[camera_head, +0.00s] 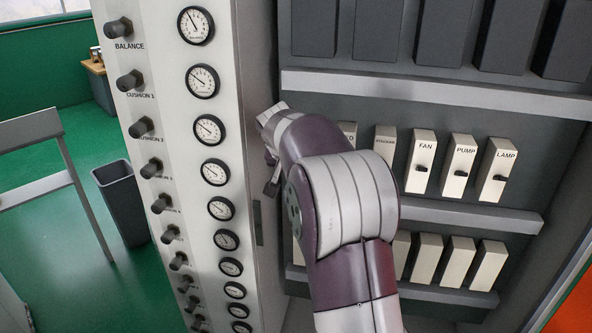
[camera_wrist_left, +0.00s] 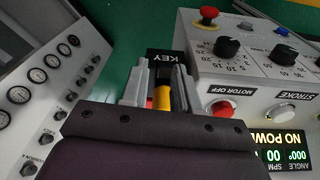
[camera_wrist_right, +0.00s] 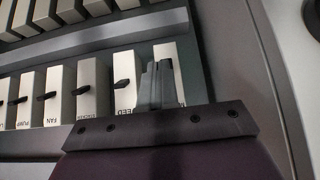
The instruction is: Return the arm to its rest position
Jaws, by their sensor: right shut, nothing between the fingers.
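My right arm (camera_head: 350,210) rises in the middle of the head view, in front of the cabinet of labelled switch modules. Its gripper (camera_head: 272,180) points left towards the gauge column and is partly hidden by the wrist. In the right wrist view, my right gripper (camera_wrist_right: 160,85) is shut and empty, in front of the pale modules. My left gripper (camera_wrist_left: 161,85) shows only in the left wrist view. Its fingers are apart, with a yellow and red piece (camera_wrist_left: 162,98) showing between them, near a black KEY label (camera_wrist_left: 168,57). I cannot tell whether they hold that piece.
A panel of gauges and knobs (camera_head: 165,160) stands left of the right arm. Grey shelf ledges (camera_head: 430,95) cross the cabinet. A FAN module (camera_head: 421,160) sits to the right. A control box (camera_wrist_left: 240,75) with a red button is beside the left gripper. Green floor lies at left.

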